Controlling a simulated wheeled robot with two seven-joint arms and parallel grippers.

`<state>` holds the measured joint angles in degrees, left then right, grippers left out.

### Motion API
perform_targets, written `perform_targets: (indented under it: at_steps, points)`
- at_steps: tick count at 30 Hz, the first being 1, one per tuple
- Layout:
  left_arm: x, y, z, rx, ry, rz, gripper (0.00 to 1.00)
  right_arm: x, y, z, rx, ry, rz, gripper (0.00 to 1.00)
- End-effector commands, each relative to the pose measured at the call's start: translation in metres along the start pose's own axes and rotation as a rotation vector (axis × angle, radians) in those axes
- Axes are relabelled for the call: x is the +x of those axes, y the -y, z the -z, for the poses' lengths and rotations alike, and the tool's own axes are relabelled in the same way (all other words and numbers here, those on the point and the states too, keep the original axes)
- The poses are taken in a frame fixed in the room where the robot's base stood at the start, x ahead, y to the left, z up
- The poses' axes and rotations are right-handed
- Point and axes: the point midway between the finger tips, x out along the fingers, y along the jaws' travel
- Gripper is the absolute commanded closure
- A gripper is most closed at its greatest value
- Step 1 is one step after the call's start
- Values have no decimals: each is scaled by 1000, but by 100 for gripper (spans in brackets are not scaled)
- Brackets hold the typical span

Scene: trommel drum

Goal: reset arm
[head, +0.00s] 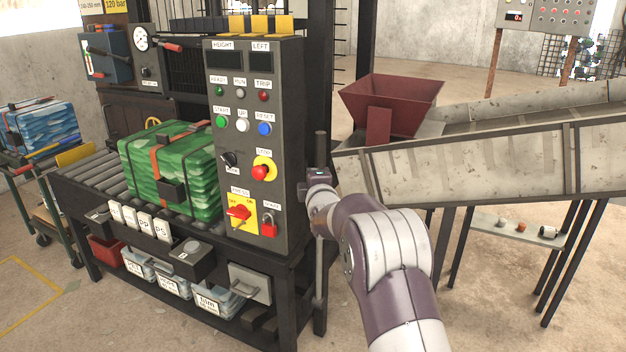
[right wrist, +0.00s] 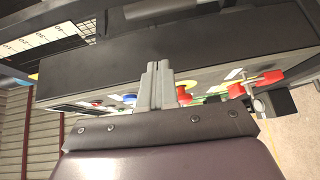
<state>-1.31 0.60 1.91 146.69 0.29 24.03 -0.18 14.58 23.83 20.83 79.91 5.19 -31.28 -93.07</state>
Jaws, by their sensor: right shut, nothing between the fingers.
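My right arm (head: 392,250) reaches in from the lower right in the head view, with its wrist (head: 320,190) beside the right edge of the dark control panel (head: 283,90). In the right wrist view, my right gripper (right wrist: 158,72) is shut and empty, its grey fingers together in front of the panel (right wrist: 215,55). I cannot tell whether the fingertips touch it. The panel's blue reset button (head: 264,129), red-and-yellow stop button (head: 262,171), rotary switch (head: 239,211) and red padlock (head: 269,226) show in the head view. My left gripper is not in view.
A green strapped bale (head: 172,168) sits on the roller conveyor (head: 88,177) left of the panel. A red hopper (head: 395,100) and long metal trough (head: 480,160) stand right of my wrist. A dark upright rod (head: 320,150) is close to the wrist. Open floor lies at the lower right.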

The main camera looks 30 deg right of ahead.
Motion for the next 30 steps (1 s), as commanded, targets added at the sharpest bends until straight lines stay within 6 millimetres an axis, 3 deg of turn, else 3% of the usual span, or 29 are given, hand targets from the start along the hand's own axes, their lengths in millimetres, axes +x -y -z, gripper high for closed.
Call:
perform_targets:
  at_steps: [15,17,19,20,21,23,24,27,30]
  points:
    - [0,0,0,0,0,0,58,0,2,0,53,0,8,100]
    - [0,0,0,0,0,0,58,-1,15,1,177,2,64,100]
    - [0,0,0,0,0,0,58,-15,66,2,391,38,244,100]
    - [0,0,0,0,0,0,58,-29,91,2,495,72,338,100]
    - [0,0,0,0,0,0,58,-54,122,6,636,133,471,100]
    - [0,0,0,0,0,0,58,-103,160,16,818,251,657,100]
    - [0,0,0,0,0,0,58,-136,179,22,912,340,760,100]
    - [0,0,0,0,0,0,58,-218,211,33,1059,560,953,100]
    - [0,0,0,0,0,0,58,-292,228,37,1119,753,1077,100]
